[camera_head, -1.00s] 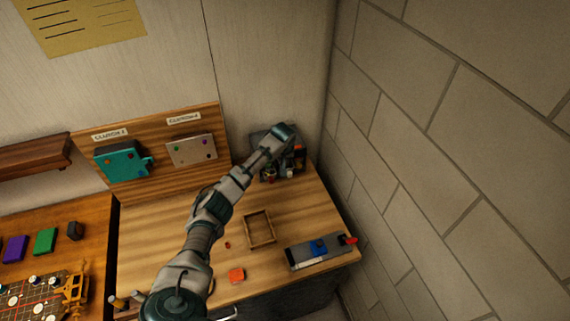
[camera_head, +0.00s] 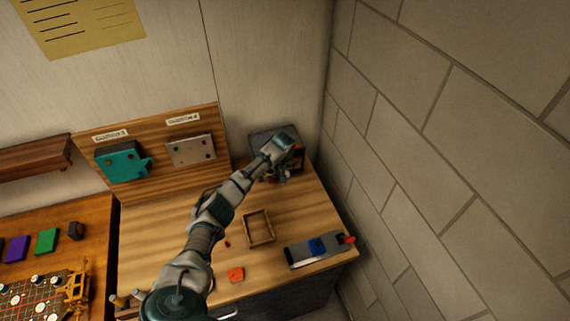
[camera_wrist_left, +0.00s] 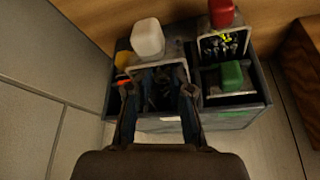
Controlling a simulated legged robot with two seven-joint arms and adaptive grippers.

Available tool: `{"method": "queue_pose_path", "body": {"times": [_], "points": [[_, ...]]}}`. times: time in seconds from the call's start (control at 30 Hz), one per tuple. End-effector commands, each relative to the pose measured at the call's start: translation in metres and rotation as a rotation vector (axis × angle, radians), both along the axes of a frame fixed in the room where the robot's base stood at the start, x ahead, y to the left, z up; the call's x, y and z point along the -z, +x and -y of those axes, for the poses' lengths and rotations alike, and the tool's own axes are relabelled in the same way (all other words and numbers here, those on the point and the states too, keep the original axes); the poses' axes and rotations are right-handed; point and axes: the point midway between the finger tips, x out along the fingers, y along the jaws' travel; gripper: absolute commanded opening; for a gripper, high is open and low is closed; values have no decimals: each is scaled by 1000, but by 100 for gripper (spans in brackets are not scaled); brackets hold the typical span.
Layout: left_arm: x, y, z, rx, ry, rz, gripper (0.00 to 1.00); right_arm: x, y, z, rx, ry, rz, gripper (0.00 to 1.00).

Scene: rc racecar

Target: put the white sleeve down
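A white rounded block (camera_wrist_left: 147,38), which I take for the white sleeve, rests at a dark grey bin (camera_wrist_left: 258,112) in the left wrist view. A grey metal frame is just below it. My left gripper (camera_wrist_left: 160,92) has its two dark fingers spread apart over the near side of this frame, with no object clearly gripped. The white block lies beyond the fingertips. In the head view my left gripper (camera_head: 279,175) is at the bin (camera_head: 263,137) in the back corner of the bench, and the arm hides part of it. My right gripper is not in view.
A red block (camera_wrist_left: 222,13) and a green block (camera_wrist_left: 231,75) sit at the bin's right side. An empty wooden tray (camera_head: 246,229), an orange piece (camera_head: 236,274) and a grey fixture (camera_head: 297,254) lie on the bench. A brick wall (camera_head: 450,150) stands close on the right.

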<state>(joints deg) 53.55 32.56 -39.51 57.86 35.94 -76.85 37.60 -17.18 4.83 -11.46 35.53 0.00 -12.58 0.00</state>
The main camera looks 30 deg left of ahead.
Motion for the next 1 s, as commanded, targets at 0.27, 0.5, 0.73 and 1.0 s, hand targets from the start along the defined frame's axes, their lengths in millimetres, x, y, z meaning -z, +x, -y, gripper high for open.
{"method": "queue_pose_path", "body": {"times": [0.27,0.5,0.73,1.0], "points": [[-36,-13,6,1,1,4,25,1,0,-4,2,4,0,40],[-84,-31,16,0,1,3,25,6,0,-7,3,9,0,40],[-109,-40,21,-1,0,-1,25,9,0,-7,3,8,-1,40],[-112,-41,21,-1,-1,-1,25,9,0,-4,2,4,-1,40]]}}
